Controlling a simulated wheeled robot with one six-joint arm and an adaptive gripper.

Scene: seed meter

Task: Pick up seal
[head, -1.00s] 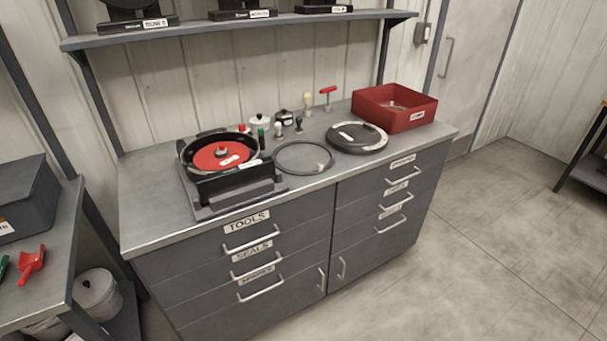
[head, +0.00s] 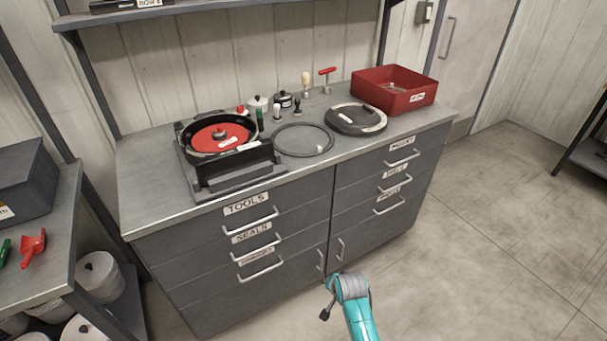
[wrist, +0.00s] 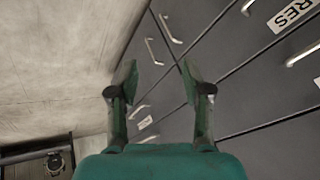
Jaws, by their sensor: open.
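A thin dark ring, which looks like the seal (head: 272,139), lies flat on the grey counter (head: 150,200) in the head view. It sits between the round machine with a red disc (head: 220,137) and a dark round lid (head: 356,118). A small pale spot shows on its right side. My gripper (wrist: 158,75) is open and empty in the wrist view, its two dark fingers apart in front of the cabinet's drawer fronts. The seal is not in the wrist view. In the head view my teal arm is low in front of the cabinet, well below the seal; the fingers are not clear there.
Small knobbed tools (head: 277,113) stand behind the ring. A red bin (head: 394,91) is at the counter's right end. Drawers with protruding handles (head: 251,222) line the cabinet front, all shut. A side table (head: 50,270) stands at left.

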